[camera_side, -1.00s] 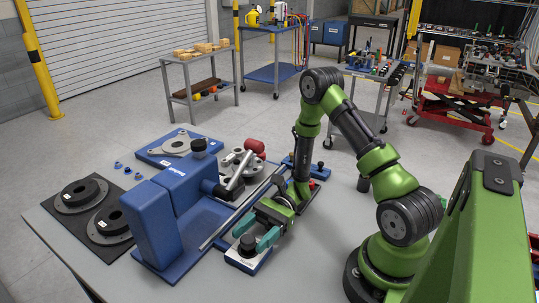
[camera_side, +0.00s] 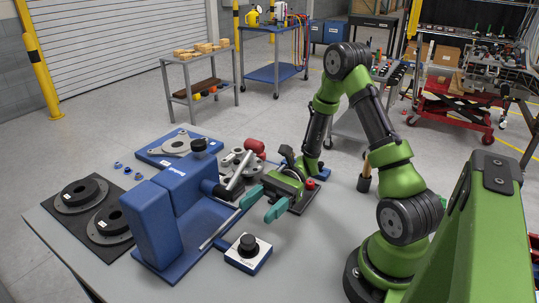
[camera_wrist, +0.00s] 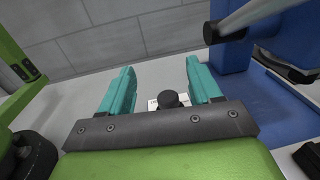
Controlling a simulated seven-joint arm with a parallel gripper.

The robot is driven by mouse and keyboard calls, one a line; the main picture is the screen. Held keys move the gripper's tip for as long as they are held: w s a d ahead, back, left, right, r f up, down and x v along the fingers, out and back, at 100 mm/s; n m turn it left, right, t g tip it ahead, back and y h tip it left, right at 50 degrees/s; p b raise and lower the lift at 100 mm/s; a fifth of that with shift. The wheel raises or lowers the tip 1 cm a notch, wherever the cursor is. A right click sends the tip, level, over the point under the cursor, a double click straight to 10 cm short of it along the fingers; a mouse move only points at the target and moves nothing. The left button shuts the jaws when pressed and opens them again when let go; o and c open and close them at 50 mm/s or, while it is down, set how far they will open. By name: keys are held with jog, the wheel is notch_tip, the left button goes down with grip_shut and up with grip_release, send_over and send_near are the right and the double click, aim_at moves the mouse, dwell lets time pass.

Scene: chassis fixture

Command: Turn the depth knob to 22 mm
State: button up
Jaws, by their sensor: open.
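The depth knob (camera_side: 248,243) is a black cylinder on a small white-topped box (camera_side: 249,257) with a blue base, near the table's front edge. In the wrist view the knob (camera_wrist: 168,98) shows between and beyond the fingers, with part of its white plate visible behind it. My gripper (camera_side: 261,206) has two teal fingers, spread apart with nothing between them. It is behind and above the knob in the side view, clear of it. The fingers also show in the wrist view (camera_wrist: 162,92). The scale marks are too small to read.
A blue fixture (camera_side: 185,215) with a horizontal shaft stands left of the knob. Black discs (camera_side: 82,195) lie on a dark mat at far left. A blue plate with a grey part (camera_side: 177,146) lies behind. The grey table is clear right of the knob.

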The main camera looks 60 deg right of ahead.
aim_at(247, 239)
jog(key=s+d+f+m+t, duration=0.1)
jog(key=d+f, duration=0.1)
jog(key=s+d+f+m+t, duration=0.1)
jog(key=f+t, duration=0.1)
jog(key=s+d+f+m+t+h, duration=0.1)
jog(key=d+f, duration=0.1)
jog(key=shift+s+d+f+m, duration=0.25)
jog(key=shift+d+m, duration=0.05)
jog(key=shift+m, duration=0.1)
jog(key=shift+s+d+f+t, duration=0.2)
jog(key=shift+f+t, duration=0.05)
jog(key=shift+t, duration=0.25)
jog(key=shift+w+a+n, duration=0.1)
jog(key=shift+a+n, duration=0.1)
jog(key=shift+n, duration=0.2)
jog(key=x, duration=1.1)
jog(key=shift+w+a+f, duration=0.1)
jog(key=shift+a, duration=0.2)
